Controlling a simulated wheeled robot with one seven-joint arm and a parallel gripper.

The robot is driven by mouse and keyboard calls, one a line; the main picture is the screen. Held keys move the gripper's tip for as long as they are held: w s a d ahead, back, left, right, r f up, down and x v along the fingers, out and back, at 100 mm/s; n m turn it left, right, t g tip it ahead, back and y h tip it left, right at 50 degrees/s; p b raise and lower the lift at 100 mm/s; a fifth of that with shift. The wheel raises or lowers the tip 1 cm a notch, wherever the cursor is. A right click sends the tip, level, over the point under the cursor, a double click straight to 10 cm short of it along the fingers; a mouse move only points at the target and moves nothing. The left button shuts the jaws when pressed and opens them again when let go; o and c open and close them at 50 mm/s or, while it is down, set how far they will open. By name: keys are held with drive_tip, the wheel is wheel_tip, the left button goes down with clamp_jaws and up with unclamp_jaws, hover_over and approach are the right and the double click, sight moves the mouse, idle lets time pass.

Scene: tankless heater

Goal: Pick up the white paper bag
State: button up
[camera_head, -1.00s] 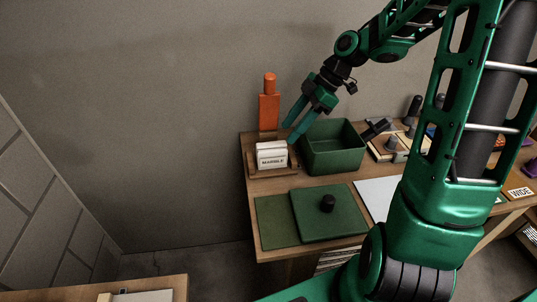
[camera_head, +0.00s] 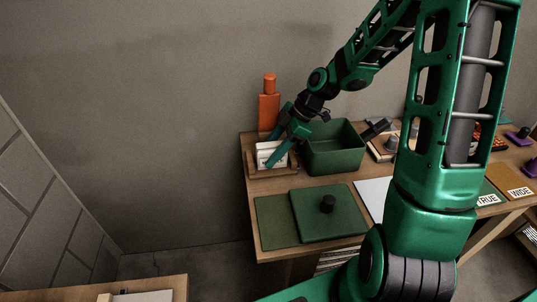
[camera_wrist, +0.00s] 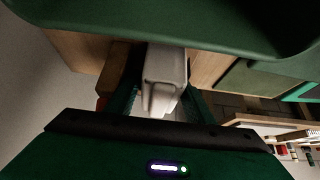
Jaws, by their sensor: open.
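A small white upright item, seemingly the white paper bag (camera_head: 266,149), stands in a low wooden holder (camera_head: 274,174) at the table's left end. My gripper (camera_head: 271,152) reaches down over it from the upper right, its green fingers partly hiding it. In the wrist view, the white bag (camera_wrist: 165,68) shows between my two spread fingers (camera_wrist: 163,90). The fingers are open, one on each side of it. I cannot tell whether either finger touches it.
A green bin (camera_head: 335,150) stands close on the right of the holder, near my gripper. An orange bottle (camera_head: 269,108) stands just behind. A grey wall closes off the back.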

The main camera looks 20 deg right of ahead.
drive_tip(key=shift+a+f, duration=0.1)
drive_tip(key=c, duration=0.9)
drive_tip(key=shift+r, duration=0.6)
drive_tip(key=s, duration=0.2)
drive_tip(key=s+r, duration=0.1)
drive_tip(key=shift+s+a, duration=0.35)
drive_tip(key=shift+s, duration=0.05)
wheel_tip(320, 180, up, 13)
drive_tip(key=shift+f, duration=0.1)
